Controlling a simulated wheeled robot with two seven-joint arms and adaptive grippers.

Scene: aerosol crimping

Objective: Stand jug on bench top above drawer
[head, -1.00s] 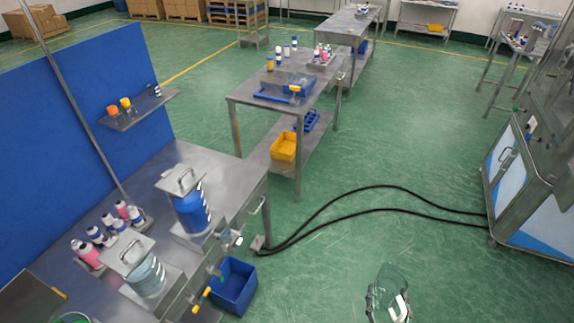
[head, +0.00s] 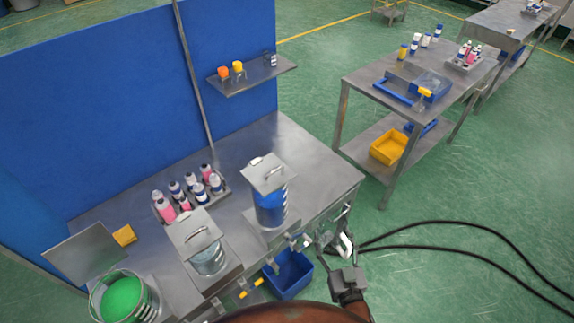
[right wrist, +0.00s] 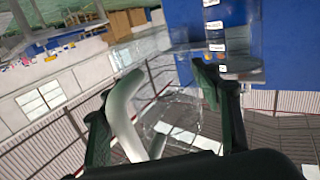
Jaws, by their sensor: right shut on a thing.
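The clear jug, with a pale handle (right wrist: 122,108), is between the fingers of my right gripper (right wrist: 155,95) in the right wrist view. In the head view my right gripper (head: 344,262) is shut on the jug (head: 346,243), beside the front right corner of the bench. The jug's clear body is hard to make out there. The steel bench top (head: 318,165) has a bare area at its right end. The drawer handle (head: 341,214) shows on the bench front below that end; the drawer looks shut. My left gripper is not in view.
On the bench stand a lidded blue container (head: 270,207), a lidded pale container (head: 209,262), a bottle rack (head: 222,188) and a green-filled bucket (head: 124,298). A blue bin (head: 290,275) sits below the front edge. A wall shelf (head: 262,77) overhangs the back.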

